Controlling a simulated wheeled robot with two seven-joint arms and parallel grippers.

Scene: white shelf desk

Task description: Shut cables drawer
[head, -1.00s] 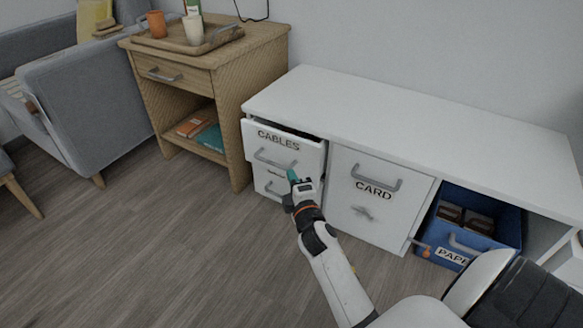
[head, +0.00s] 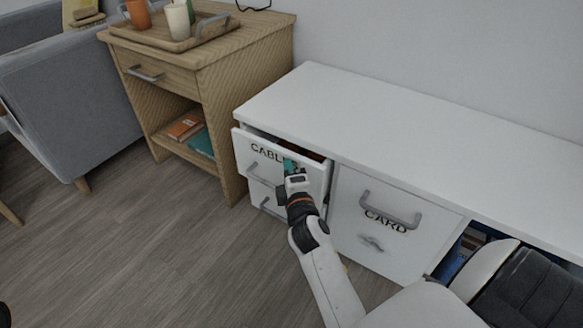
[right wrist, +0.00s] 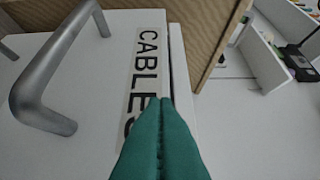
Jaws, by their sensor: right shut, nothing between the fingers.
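The cables drawer (head: 246,162) is the upper left drawer of the white desk. It stands partly out, with a gap behind its front through which some contents show. My right gripper (head: 291,166) is shut and empty, in front of the right part of the drawer front in the head view. In the right wrist view, my shut teal fingertips (right wrist: 162,104) lie over the end of the CABLES label (right wrist: 146,75), close to the drawer front; I cannot tell if they touch. The grey drawer handle (right wrist: 52,75) is to their left. My left gripper is not in view.
Below is another white drawer (head: 258,199). The CARD door (head: 395,235) is to the right, and part of a blue bin (head: 452,262) shows past it. A wooden side table (head: 222,120) with a tray stands left of the desk. The floor in front is clear.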

